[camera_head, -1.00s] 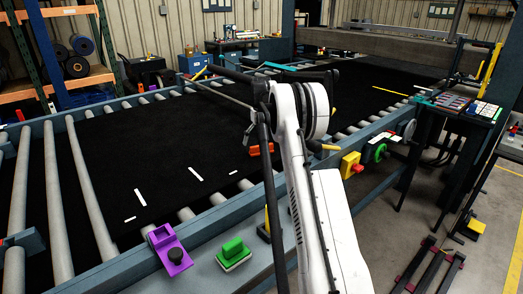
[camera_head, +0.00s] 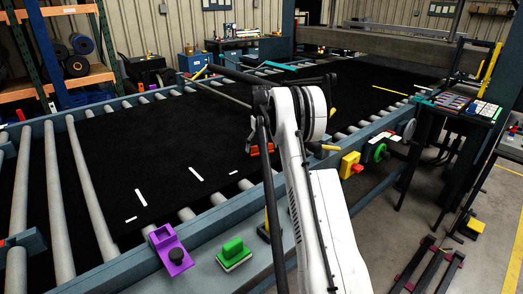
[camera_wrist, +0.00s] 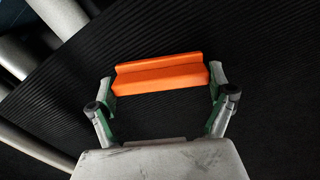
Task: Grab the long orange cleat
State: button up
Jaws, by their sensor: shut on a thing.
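The long orange cleat (camera_wrist: 160,75) is a stepped orange bar seen in the wrist view. It lies across between the two green-padded fingers of my gripper (camera_wrist: 163,88), with a finger at each end. My gripper is shut on it lengthwise. In the head view the cleat (camera_head: 256,150) is a small orange patch at the belt's near edge, partly hidden by my gripper (camera_head: 254,140) and arm. Whether it touches the belt or is lifted I cannot tell.
The black belt (camera_head: 100,165) lies over grey rollers, with white strips on it. On the near frame rail are a purple block (camera_head: 168,250), a green-handled block (camera_head: 234,253) and a yellow box (camera_head: 350,164). Rollers also show at the wrist view's left.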

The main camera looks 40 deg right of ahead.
jog(key=shift+r, duration=0.5)
jog(key=r, duration=0.2)
jog(key=a+r+b, duration=0.1)
jog(key=shift+w+a+r, duration=0.1)
jog(key=shift+w+r, duration=0.1)
jog(key=shift+r, duration=0.15)
jog(key=w+a+r+b, duration=0.1)
jog(key=w+a+r, duration=0.2)
jog(key=a+r, duration=0.3)
jog(key=shift+w+a+r+b, duration=0.2)
jog(key=shift+a+b, duration=0.15)
jog(key=shift+a, duration=1.65)
jog(key=shift+s, duration=0.1)
